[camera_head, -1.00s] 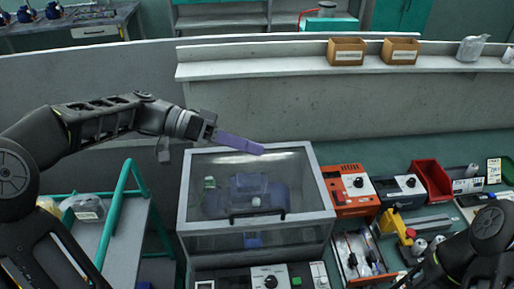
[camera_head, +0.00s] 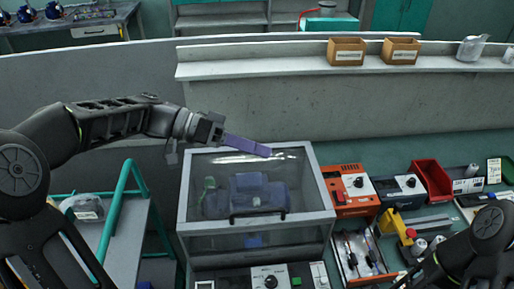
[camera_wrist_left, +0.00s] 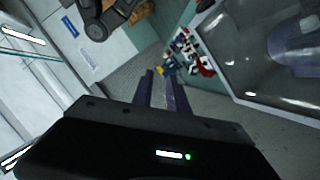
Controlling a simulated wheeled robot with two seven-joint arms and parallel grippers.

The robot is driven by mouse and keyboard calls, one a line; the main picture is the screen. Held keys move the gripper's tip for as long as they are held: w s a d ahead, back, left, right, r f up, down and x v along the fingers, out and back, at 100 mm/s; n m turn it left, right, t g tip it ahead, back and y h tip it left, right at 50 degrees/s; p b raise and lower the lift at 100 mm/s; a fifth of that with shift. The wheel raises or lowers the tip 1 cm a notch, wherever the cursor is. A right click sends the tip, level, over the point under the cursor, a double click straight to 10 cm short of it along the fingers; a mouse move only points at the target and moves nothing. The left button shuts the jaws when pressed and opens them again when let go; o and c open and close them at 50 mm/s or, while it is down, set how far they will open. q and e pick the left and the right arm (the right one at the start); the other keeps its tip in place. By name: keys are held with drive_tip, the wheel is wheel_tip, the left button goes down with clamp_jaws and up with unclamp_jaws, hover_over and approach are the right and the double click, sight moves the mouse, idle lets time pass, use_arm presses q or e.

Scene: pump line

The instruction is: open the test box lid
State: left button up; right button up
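The test box (camera_head: 257,240) stands at the centre of the head view, with its clear, grey-framed lid (camera_head: 215,168) shut. A black bar handle (camera_head: 258,215) lies along the lid's front edge, and a blue pump (camera_head: 260,190) shows inside. My left gripper (camera_head: 268,152), with purple fingers, is over the lid's rear edge, apart from the handle. In the left wrist view its two fingers (camera_wrist_left: 162,75) stand apart with nothing between them. The lid also shows there at the upper right (camera_wrist_left: 255,70). My right gripper is out of view; only its arm shows at the lower right.
An orange unit (camera_head: 352,200), a red bin (camera_head: 432,180) and a tool tray (camera_head: 357,255) crowd the bench right of the box. A green-railed cart (camera_head: 122,215) stands left. A shelf with two cardboard boxes (camera_head: 346,52) runs behind.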

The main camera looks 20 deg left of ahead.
use_arm(q)
clamp_jaws()
idle(1.0)
